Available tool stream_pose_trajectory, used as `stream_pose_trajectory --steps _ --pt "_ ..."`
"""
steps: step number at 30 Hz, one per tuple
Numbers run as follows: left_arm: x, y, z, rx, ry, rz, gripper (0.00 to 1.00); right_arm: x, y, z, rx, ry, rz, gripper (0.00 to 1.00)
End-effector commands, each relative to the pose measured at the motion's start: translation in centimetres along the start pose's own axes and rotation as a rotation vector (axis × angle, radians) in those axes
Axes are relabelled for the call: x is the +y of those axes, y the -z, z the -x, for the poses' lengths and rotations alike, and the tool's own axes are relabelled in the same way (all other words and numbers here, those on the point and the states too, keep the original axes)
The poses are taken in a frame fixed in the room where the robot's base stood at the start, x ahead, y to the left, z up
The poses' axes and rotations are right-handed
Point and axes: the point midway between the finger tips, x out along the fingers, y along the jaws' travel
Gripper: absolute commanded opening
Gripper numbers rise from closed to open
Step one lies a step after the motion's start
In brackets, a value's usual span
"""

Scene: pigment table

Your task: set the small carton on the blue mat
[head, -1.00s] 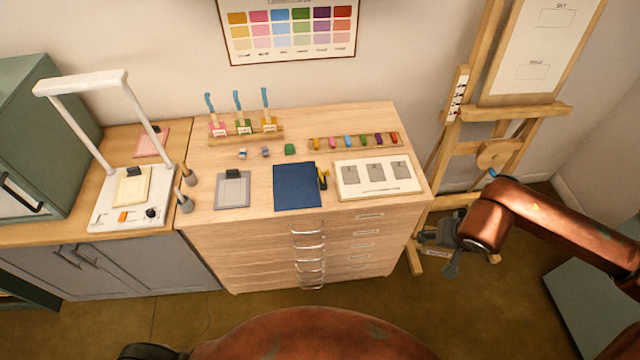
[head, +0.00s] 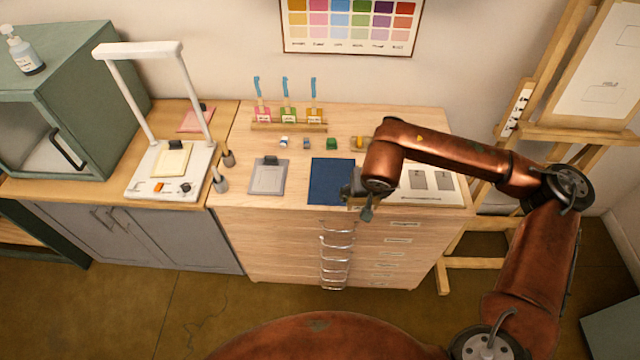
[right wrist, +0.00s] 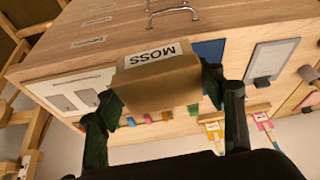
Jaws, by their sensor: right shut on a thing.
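The small carton (right wrist: 158,82) is brown with a white label reading MOSS. In the right wrist view it sits between the fingers of my right gripper (right wrist: 165,92), which is shut on it. In the head view my right gripper (head: 352,192) is at the right edge of the blue mat (head: 328,182), near the front of the wooden cabinet top. There the carton is mostly hidden by the gripper. The mat's visible part is bare, and part of it shows behind the carton in the right wrist view (right wrist: 210,50). My left gripper is out of view.
A grey-framed panel (head: 268,178) lies left of the mat. A white board with grey squares (head: 452,190) lies right, partly behind my arm. Small coloured blocks (head: 331,144) and a rack of blue-handled tools (head: 290,126) stand behind. A white lamp stand (head: 135,180) is at left.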

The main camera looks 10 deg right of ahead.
Motion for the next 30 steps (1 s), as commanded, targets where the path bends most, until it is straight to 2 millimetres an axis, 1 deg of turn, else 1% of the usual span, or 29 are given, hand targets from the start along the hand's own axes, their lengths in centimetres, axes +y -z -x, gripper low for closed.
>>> stream_pose_trajectory --steps 1,4,7,11,18,21,24,27,30 --pt "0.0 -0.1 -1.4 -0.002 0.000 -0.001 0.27 0.4 0.4 -1.6 -0.004 -0.013 -0.031 0.35" --pt "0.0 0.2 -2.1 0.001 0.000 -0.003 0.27 0.8 1.3 -2.6 -0.006 -0.028 -0.073 0.35" --pt "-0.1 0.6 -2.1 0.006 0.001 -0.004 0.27 0.6 2.4 -3.4 -0.008 -0.035 -0.090 0.35" --pt "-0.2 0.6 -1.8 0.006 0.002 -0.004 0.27 -0.6 4.3 -5.2 -0.008 -0.032 -0.090 0.35" --pt "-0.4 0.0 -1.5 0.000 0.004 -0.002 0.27 -2.7 8.1 -9.6 -0.008 -0.034 -0.089 0.35" --pt "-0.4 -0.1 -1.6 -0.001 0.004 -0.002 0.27 -3.2 8.6 -12.1 -0.009 -0.035 -0.088 0.35" --pt "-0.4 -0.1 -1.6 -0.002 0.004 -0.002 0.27 -3.7 9.1 -14.0 -0.007 -0.034 -0.089 0.35" --pt "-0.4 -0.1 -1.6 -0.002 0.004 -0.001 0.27 -4.0 9.5 -15.3 -0.007 -0.035 -0.088 0.35" --pt "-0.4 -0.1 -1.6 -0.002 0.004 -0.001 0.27 -4.1 9.7 -15.9 -0.005 -0.034 -0.088 0.35"
